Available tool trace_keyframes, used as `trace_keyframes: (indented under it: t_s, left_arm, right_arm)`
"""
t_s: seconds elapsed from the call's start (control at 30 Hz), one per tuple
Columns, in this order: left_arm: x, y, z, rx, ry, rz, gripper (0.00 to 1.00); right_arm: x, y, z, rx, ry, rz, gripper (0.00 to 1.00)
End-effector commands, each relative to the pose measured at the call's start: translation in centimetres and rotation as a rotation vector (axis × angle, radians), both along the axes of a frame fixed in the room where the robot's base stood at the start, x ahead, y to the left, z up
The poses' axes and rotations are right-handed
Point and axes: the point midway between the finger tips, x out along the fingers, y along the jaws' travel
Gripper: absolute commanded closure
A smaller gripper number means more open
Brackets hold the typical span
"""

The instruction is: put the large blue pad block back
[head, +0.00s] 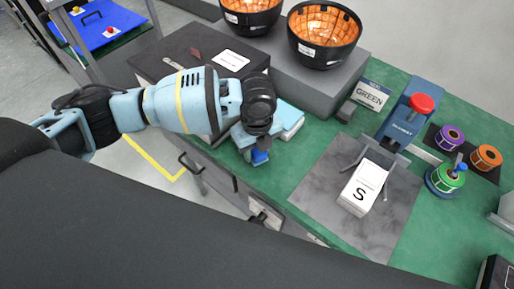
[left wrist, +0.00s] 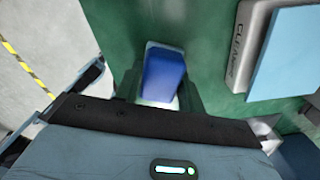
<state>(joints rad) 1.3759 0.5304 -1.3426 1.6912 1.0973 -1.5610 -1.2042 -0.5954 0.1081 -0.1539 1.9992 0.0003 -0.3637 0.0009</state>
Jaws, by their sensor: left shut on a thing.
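My left gripper (head: 258,150) is low over the green bench near its front edge, shut on a blue block (head: 260,156). In the left wrist view the block (left wrist: 163,75) is deep blue with a pale rim at its base, between the dark fingers. The fingers hide part of it, and I cannot tell whether it touches the bench. Beside the gripper lies a light blue pad (head: 290,112); in the left wrist view this pad (left wrist: 288,55) sits on a grey holder (left wrist: 240,45) with partly readable lettering. My right gripper is not in view.
A dark case (head: 165,62) stands behind my left arm.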

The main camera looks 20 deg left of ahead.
Motion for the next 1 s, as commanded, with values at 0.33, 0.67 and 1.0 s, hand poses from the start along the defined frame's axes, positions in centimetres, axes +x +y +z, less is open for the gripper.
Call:
trace_keyframes:
  t_s: [0.33,0.67,1.0]
  left_arm:
    - [0.0,0.0,-0.3,-0.001,0.001,0.0,0.39]
    - [0.0,0.0,0.4,0.0,-0.001,0.0,0.39]
    - [0.1,0.0,6.6,0.0,-0.005,0.0,0.39]
  right_arm:
    - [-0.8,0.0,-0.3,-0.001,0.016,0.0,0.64]
    - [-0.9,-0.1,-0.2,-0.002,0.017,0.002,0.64]
    - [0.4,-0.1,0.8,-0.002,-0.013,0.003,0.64]
